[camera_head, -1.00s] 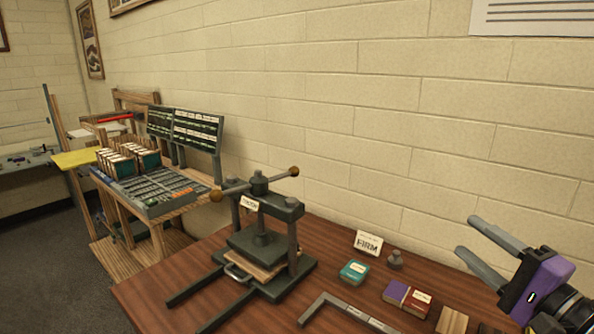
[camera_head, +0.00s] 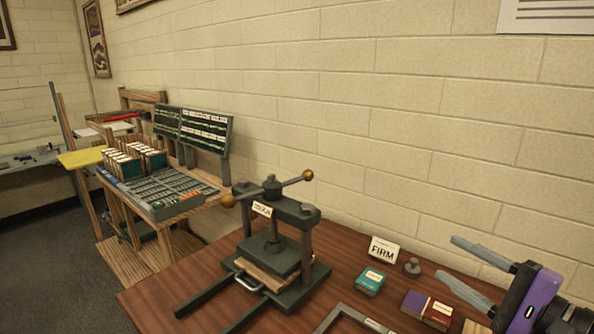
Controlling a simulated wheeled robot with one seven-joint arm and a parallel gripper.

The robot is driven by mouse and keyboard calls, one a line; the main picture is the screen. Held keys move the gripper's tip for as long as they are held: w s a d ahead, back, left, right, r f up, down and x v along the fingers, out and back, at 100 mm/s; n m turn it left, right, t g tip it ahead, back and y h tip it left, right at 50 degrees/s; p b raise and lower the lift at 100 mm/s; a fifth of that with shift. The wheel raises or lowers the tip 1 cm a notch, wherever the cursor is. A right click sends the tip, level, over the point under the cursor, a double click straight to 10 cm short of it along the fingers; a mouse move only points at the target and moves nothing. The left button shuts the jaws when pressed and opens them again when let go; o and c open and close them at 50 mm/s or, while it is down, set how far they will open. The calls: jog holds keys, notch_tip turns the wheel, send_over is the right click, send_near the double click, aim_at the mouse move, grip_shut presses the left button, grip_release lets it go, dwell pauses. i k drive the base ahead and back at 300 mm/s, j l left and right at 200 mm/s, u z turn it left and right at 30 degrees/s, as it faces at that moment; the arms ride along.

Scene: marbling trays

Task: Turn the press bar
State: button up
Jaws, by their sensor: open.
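The press (camera_head: 275,250) stands on the brown wooden table, a dark frame with a plate over a pale board. Its press bar (camera_head: 268,190) crosses the top of the screw, with a brass knob (camera_head: 308,175) at the far right end and another knob (camera_head: 228,201) at the near left end. My gripper (camera_head: 460,267), with grey fingers and a purple body, is at the right side of the picture. Its fingers are spread apart with nothing between them, pointing left, well to the right of the bar and apart from it.
A grey angle frame (camera_head: 350,320) lies in front. A rack of trays (camera_head: 160,195) stands at left. The wall is close behind.

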aim_at(269, 191)
jog(key=i+j, duration=1.1)
jog(key=j, duration=0.1)
